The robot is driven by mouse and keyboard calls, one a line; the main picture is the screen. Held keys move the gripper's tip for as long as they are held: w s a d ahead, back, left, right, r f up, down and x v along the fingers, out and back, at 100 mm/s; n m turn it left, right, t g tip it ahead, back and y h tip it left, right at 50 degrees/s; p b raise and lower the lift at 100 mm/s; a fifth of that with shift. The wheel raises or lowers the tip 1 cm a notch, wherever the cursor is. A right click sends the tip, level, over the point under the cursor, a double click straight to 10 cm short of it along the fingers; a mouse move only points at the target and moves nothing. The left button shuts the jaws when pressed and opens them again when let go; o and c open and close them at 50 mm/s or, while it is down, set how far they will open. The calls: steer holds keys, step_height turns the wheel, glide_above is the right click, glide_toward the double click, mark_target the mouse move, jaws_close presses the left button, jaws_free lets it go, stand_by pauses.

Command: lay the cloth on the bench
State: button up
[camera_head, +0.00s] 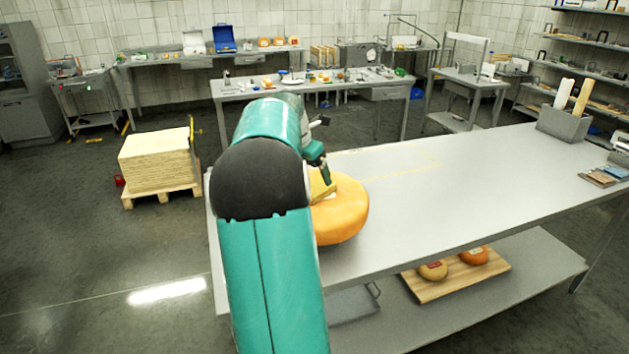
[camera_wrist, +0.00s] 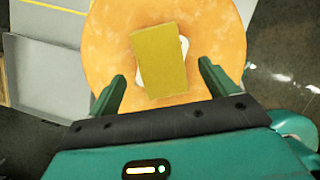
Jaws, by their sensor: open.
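A yellow folded cloth (camera_wrist: 160,61) lies on top of an orange cheese wheel (camera_wrist: 108,48), over a white label that shows at its edges. In the head view the cloth (camera_head: 321,186) is partly hidden by my arm. The cheese wheel (camera_head: 343,212) sits at the near left end of the grey bench (camera_head: 470,180). My gripper (camera_wrist: 162,84) is open, with its two green fingers to either side of the cloth's near part and apart from it. In the head view my gripper (camera_head: 322,176) is over the wheel.
A yellow outline (camera_head: 390,168) marks the bench top, which is clear in the middle. A grey holder (camera_head: 563,124) and flat packets (camera_head: 606,175) stand at the right. A board with small cheeses (camera_head: 456,276) lies on the lower shelf. A pallet stack (camera_head: 157,160) stands left.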

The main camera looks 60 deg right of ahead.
steer(key=v, duration=0.9)
steer(key=w+a+m+t+y, duration=0.1)
steer(key=w+a+m+t, duration=0.25)
steer(key=a, duration=1.15)
steer(key=w+a+m+t, duration=0.2)
steer(key=w+a+m, duration=0.2)
steer(key=a, duration=1.2)
steer(key=s+a+f+m+y, duration=0.1)
steer(key=s+a, duration=0.1)
steer(key=a, duration=0.5)
steer(key=s+a+f+m+t, duration=0.1)
steer(key=s+a+f+m, duration=0.1)
steer(key=a, duration=0.5)
steer(key=shift+s+a+y, duration=0.2)
steer(key=shift+y, duration=0.2)
steer(key=shift+o, duration=0.4)
steer(key=s+a+f+m+y, duration=0.1)
steer(key=s+a+f+m, duration=0.3)
steer(key=a, duration=0.4)
steer(key=shift+s+a+f+t, duration=0.2)
steer(key=shift+s+f+t, duration=0.25)
steer(key=shift+s+f, duration=0.35)
steer(key=shift+r, duration=0.1)
steer(key=shift+d+r, duration=0.1)
